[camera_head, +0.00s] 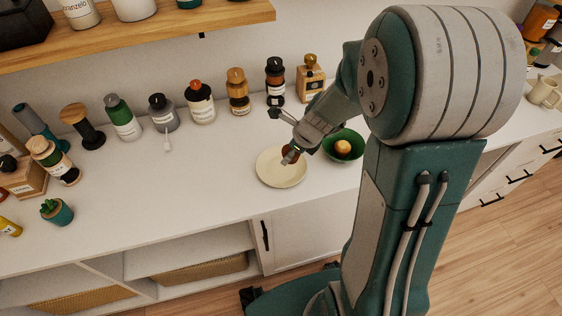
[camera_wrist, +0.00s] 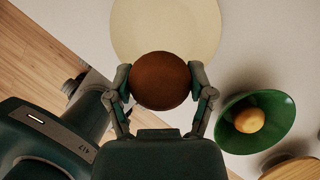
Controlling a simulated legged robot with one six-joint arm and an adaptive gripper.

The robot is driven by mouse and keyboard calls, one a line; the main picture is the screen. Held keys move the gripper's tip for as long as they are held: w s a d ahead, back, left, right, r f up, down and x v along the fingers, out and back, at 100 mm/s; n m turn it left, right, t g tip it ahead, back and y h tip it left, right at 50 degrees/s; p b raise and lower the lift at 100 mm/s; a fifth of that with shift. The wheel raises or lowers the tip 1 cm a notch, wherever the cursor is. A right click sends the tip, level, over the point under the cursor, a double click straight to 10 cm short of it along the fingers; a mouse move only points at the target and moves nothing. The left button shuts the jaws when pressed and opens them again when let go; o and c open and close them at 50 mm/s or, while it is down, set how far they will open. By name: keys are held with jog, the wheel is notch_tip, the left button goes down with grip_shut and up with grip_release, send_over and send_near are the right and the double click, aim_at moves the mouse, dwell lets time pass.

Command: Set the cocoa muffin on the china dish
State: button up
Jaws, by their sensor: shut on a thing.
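The cocoa muffin (camera_wrist: 160,81) is a round brown thing between my gripper's two fingers in the wrist view. My gripper (camera_head: 290,154) is shut on it, and the muffin (camera_head: 291,152) is partly hidden by the fingers in the head view. The china dish (camera_head: 270,173) is a pale cream round plate on the white counter. My gripper and the muffin appear over the dish's right part in the head view. In the wrist view the dish (camera_wrist: 165,25) lies beyond the muffin, which overlaps its near edge. I cannot tell the muffin's exact height above it.
A green bowl (camera_head: 344,155) holding a round orange-tan item (camera_head: 343,148) stands right of the dish. Several bottles line the wall behind, including an amber one (camera_head: 238,92). A small cactus pot (camera_head: 57,212) is at the left.

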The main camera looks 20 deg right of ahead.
aim_at(278, 167)
jog(key=w+a+f, duration=0.2)
jog(key=f, duration=0.1)
jog(key=shift+w+f, duration=0.15)
jog(key=shift+f, duration=0.1)
jog(key=shift+w+d+f, duration=0.1)
jog(key=shift+d+f, duration=0.05)
jog(key=shift+f, duration=0.05)
jog(key=f, duration=0.3)
jog(key=shift+w+d, duration=0.15)
jog(key=shift+d, duration=0.1)
jog(key=shift+a+f, duration=0.2)
jog(key=shift+f, duration=0.05)
jog(key=shift+a, duration=0.4)
jog(key=o, duration=1)
jog(key=shift+d, duration=0.25)
jog(key=shift+o, duration=0.2)
jog(key=shift+d, duration=0.15)
